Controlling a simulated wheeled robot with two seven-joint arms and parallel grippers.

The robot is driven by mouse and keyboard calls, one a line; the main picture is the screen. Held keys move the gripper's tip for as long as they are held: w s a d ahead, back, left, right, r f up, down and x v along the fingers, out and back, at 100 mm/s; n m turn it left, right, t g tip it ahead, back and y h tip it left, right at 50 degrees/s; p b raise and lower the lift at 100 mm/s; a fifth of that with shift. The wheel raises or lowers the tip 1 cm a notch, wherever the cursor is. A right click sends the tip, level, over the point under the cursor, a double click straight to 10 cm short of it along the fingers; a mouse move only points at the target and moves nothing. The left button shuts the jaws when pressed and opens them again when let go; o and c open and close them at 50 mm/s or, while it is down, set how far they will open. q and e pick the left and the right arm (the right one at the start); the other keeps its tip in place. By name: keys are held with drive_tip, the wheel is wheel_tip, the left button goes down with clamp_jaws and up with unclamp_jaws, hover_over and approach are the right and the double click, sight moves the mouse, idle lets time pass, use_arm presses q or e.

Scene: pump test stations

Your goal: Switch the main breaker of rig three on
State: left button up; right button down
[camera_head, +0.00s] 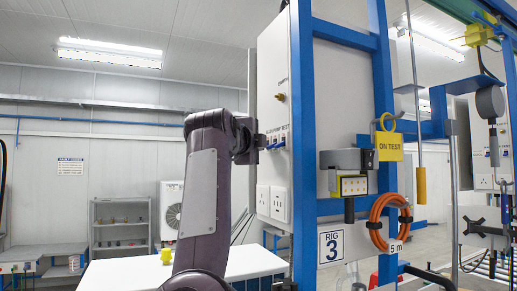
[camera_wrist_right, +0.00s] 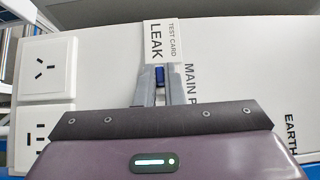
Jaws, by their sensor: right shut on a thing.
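Rig three's white panel (camera_head: 272,95) stands beside a blue frame post, above a "RIG 3" sign (camera_head: 331,245). A row of small blue switches (camera_head: 281,143) sits on the panel under a line of print. My right gripper (camera_head: 264,146) reaches the panel at the left end of this row. In the right wrist view its two grey fingers (camera_wrist_right: 160,90) are shut on a small blue lever (camera_wrist_right: 159,74), beside a label beginning "MAIN P". The fingers hide most of the lever, so I cannot tell its position. My left gripper is out of view.
White sockets (camera_head: 271,203) sit low on the panel; they also show at left in the right wrist view (camera_wrist_right: 45,72). A yellow "ON TEST" tag (camera_head: 389,147) and a coiled orange hose (camera_head: 388,222) hang on the frame to the right. A grey shelf (camera_head: 121,226) stands far behind.

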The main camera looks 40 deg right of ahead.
drive_tip(key=shift+d+r+m+g+y, duration=0.15)
drive_tip(key=shift+r+m+y, duration=0.15)
drive_tip(key=shift+m+y, duration=0.3)
drive_tip(key=shift+a+r+m+g+y, duration=0.1)
drive_tip(key=shift+r+m+y, duration=0.2)
drive_tip(key=shift+m+y, duration=0.25)
drive_tip(key=shift+d+r+m+g+y, duration=0.15)
drive_tip(key=shift+r+m+y, duration=0.15)
drive_tip(key=shift+m+y, duration=0.25)
drive_tip(key=shift+s+r+y, duration=0.1)
drive_tip(key=shift+r+y, duration=0.05)
drive_tip(key=shift+y, duration=0.25)
drive_tip(key=c, duration=1.8)
unclamp_jaws()
drive_tip(key=shift+d, duration=0.1)
